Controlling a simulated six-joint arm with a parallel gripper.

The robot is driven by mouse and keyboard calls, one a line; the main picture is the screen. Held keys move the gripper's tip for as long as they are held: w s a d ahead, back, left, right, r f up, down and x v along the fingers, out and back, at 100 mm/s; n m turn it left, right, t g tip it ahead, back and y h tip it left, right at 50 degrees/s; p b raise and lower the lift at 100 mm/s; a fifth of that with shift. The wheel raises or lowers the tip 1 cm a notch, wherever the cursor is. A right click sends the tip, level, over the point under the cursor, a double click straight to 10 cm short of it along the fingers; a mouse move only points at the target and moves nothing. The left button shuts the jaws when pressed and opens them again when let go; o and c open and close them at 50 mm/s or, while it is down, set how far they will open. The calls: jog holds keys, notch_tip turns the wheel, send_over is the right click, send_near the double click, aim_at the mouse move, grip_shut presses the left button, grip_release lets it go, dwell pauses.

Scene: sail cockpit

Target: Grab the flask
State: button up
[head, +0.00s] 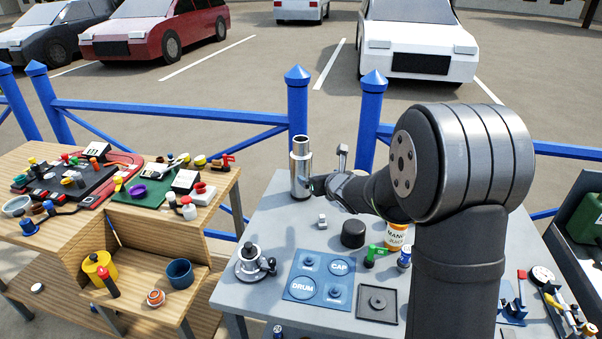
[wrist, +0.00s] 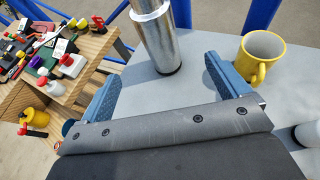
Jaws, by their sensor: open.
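The flask (head: 300,172) is a tall silver metal cylinder standing upright near the back edge of the grey table. It also shows in the wrist view (wrist: 157,42), where its top is cut off. My gripper (head: 322,186) is just right of the flask's lower part in the head view. In the wrist view my gripper (wrist: 163,72) is open, with one blue finger on each side.
A yellow mug (wrist: 258,62) stands right of the right finger. A black cap (head: 353,234), an orange-labelled jar (head: 396,236) and a blue mat (head: 318,278) lie on the grey table (head: 262,215). A cluttered wooden bench (head: 160,235) is at left. Blue railings run behind.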

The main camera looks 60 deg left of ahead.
aim_at(306, 170)
jog(key=x, duration=1.1)
jog(key=shift+a+f, duration=0.15)
jog(key=shift+a, duration=0.15)
jog(key=shift+r+x, duration=0.15)
jog(key=shift+x, duration=1.3)
jog(key=shift+r+x, duration=0.15)
jog(key=shift+x, duration=1.3)
jog(key=shift+s+a, duration=0.1)
jog(key=shift+s, duration=0.05)
jog(key=shift+c, duration=0.4)
jog(key=c, duration=1.3)
jog(key=shift+r, duration=0.2)
